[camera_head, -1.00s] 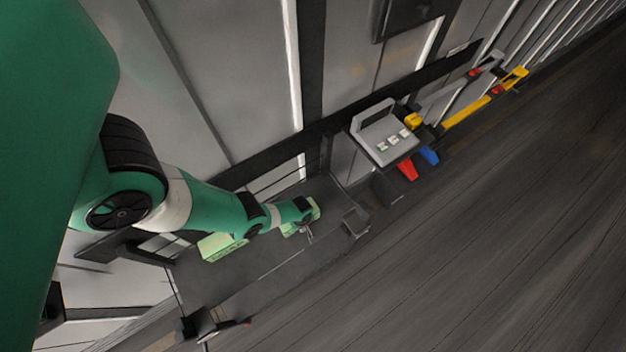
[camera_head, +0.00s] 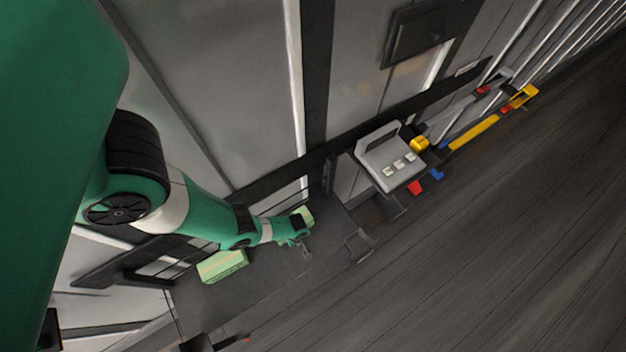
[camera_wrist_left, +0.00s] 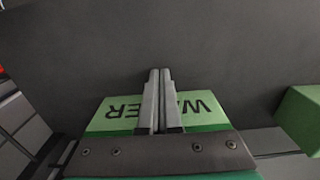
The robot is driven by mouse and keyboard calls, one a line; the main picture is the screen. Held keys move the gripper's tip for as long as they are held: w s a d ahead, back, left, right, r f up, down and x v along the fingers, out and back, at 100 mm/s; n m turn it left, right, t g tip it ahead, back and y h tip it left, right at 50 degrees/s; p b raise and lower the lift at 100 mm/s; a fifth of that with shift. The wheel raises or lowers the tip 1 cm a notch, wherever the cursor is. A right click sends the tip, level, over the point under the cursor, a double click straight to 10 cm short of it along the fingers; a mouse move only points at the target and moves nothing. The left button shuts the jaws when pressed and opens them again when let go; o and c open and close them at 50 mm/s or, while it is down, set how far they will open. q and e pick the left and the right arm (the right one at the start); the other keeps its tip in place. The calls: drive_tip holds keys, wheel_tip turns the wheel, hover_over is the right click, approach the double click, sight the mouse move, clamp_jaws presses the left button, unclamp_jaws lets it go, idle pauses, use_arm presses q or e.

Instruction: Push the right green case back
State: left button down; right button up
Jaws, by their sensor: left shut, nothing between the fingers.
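The right green case (camera_head: 307,215) is pale green and stands toward the back of a dark grey shelf (camera_head: 262,293), partly hidden by my arm in the head view. In the left wrist view the right green case (camera_wrist_left: 205,108) shows dark upside-down lettering, partly covered by the fingers. My left gripper (camera_head: 306,252) is beside the case on its front side, fingers over the shelf. Its fingers (camera_wrist_left: 160,74) are shut and empty; I cannot tell whether they touch the case. A second green case (camera_head: 222,265) sits to the left, also at the right edge of the wrist view (camera_wrist_left: 303,117).
A grey control box (camera_head: 391,160) with pale buttons stands right of the shelf, with red and blue parts below it. A yellow bar (camera_head: 474,132) lies farther right. Wall panels rise behind the shelf. The shelf's front is clear.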

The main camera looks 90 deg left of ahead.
use_arm(q)
drive_tip(key=shift+w+d+r, duration=0.1)
drive_tip(key=shift+w+d, duration=0.15)
drive_tip(key=shift+d, duration=0.25)
drive_tip(key=shift+w+d, duration=0.25)
drive_tip(key=shift+d, duration=0.25)
drive_tip(key=r+p, duration=0.3)
drive_tip(key=shift+w+d+r, duration=0.1)
drive_tip(key=shift+d+r, duration=0.2)
wheel_tip(320, 180, up, 6)
drive_tip(key=p, duration=0.4)
drive_tip(key=shift+a, duration=0.35)
use_arm(e)
wheel_tip(320, 180, up, 7)
drive_tip(key=d, duration=0.1)
drive_tip(key=shift+h, duration=0.3)
use_arm(q)
drive_tip(key=shift+r, duration=0.15)
